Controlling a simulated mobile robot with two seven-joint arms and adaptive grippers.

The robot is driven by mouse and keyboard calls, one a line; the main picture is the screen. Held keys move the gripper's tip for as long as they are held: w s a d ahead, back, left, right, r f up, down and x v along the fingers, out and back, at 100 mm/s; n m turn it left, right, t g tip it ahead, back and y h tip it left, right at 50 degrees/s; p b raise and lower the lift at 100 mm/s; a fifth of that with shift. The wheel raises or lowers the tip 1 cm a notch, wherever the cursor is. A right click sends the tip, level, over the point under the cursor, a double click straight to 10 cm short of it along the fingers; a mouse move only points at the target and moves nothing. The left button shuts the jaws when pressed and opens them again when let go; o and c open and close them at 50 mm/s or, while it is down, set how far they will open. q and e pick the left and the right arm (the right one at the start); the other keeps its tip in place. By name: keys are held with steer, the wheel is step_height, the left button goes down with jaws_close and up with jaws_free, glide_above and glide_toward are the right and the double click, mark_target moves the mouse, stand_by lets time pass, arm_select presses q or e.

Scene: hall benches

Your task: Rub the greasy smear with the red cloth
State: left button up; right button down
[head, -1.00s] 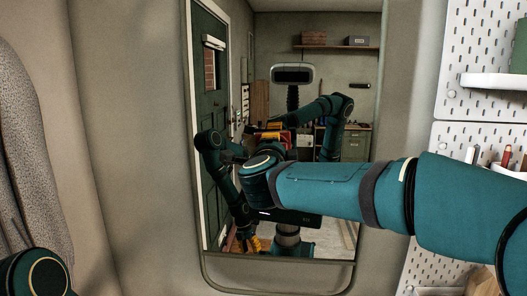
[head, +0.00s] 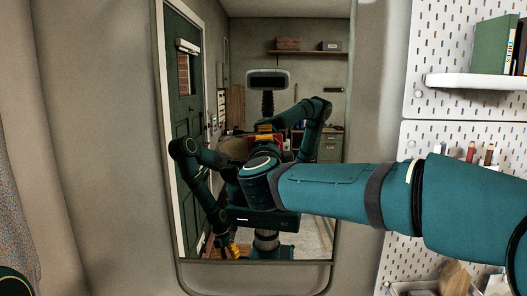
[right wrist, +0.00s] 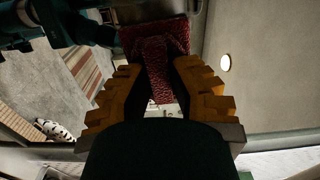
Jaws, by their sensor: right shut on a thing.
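A tall mirror (head: 320,222) with a rounded frame is set in the wall ahead and reflects me and the room behind. My right arm reaches across it from the right. In the right wrist view my right gripper (right wrist: 157,78) is shut on the red cloth (right wrist: 156,40), which spreads beyond the yellow fingers. In the head view the wrist hides the gripper itself; yellow fingers and a bit of red show in the reflection. My left gripper appears only as a small yellow reflection low in the mirror. I cannot make out a greasy smear; the arm covers part of the glass.
A white pegboard (head: 430,120) stands to the right, with a shelf (head: 475,81) holding green books (head: 493,46). Pencil-like items (head: 480,153) and a wooden piece (head: 455,276) sit lower. Grey fabric (head: 18,225) hangs at the left. The wall left of the mirror is clear.

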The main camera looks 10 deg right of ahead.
mark_target(252, 147)
steer(key=shift+w+a+p, duration=0.25)
steer(key=shift+a+p, duration=0.15)
steer(key=shift+a, duration=0.95)
steer(key=shift+w+a+p, duration=0.3)
steer(key=shift+a+p, duration=0.05)
steer(key=shift+a, duration=0.95)
steer(key=shift+w+a+p, duration=0.25)
steer(key=shift+a+p, duration=0.15)
steer(key=shift+a, duration=0.95)
steer(key=shift+w+a+p, duration=0.2)
steer(key=shift+a+p, duration=0.15)
steer(key=shift+a, duration=0.55)
steer(key=shift+w+a+p, duration=0.2)
steer(key=shift+a+p, duration=0.15)
steer(key=shift+a, duration=0.55)
steer(key=shift+a+r, duration=0.1)
steer(key=shift+r, duration=0.05)
